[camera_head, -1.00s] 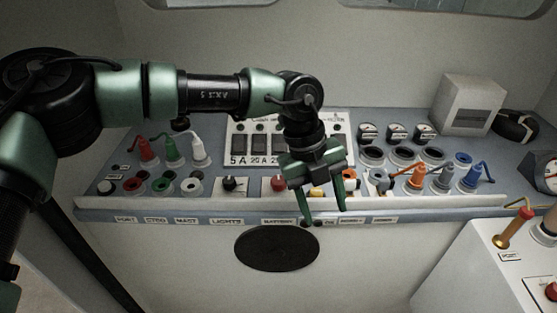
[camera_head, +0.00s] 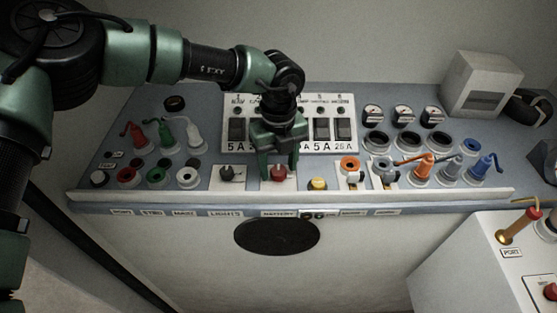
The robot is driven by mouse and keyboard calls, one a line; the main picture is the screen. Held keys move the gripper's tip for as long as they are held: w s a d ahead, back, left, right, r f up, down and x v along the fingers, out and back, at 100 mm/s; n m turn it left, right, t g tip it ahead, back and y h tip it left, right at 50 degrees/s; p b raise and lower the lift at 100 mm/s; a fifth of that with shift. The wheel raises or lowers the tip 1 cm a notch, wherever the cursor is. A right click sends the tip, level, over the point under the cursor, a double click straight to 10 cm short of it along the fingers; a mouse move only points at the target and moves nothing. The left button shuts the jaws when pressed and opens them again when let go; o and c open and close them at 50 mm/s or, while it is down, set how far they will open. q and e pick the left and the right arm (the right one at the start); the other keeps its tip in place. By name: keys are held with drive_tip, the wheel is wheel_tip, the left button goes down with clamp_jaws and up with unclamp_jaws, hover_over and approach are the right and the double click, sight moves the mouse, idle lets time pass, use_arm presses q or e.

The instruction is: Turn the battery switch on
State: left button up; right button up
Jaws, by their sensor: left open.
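The battery switch is a red knob (camera_head: 278,173) on a pale plate at the middle of the sloping console, above the "BATTERY" label (camera_head: 279,213). My left gripper (camera_head: 278,168) points down over the red knob, with one finger on each side of it in the picture. Its jaws are open. I cannot tell whether the fingers touch the knob. My left arm comes in from the upper left and hides part of the breaker panel behind. My right gripper is not in view.
A black knob (camera_head: 229,173) stands just left of the red one, and a yellow button (camera_head: 318,184) just right. The breaker panel (camera_head: 345,148) is behind. Colored plugs and sockets line both sides, including an orange plug (camera_head: 422,168). A front ledge (camera_head: 400,198) edges the console.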

use_arm(q)
drive_tip(key=shift+s, duration=0.2)
clamp_jaws()
drive_tip(key=shift+f+m+b, duration=0.15)
drive_tip(key=shift+m+b, duration=0.35)
drive_tip(key=shift+b, duration=0.35)
drive_tip(key=m+b, duration=0.6)
drive_tip(key=b, duration=0.2)
drive_tip(key=shift+f+m, duration=0.1)
drive_tip(key=shift+m, duration=0.2)
drive_tip(key=m+b, duration=0.2)
drive_tip(key=shift+m, duration=0.3)
drive_tip(key=m+b, duration=0.2)
drive_tip(key=shift+m, duration=0.4)
drive_tip(key=shift+r+m+b, duration=0.2)
drive_tip(key=shift+m+b, duration=0.25)
drive_tip(key=shift+m, duration=0.75)
drive_tip(key=shift+r+m, duration=0.1)
drive_tip(key=shift+m, duration=1.1)
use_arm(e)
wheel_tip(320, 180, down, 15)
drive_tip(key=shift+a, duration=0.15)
use_arm(q)
drive_tip(key=shift+s+m+b, duration=0.1)
drive_tip(key=shift+m+b, duration=0.2)
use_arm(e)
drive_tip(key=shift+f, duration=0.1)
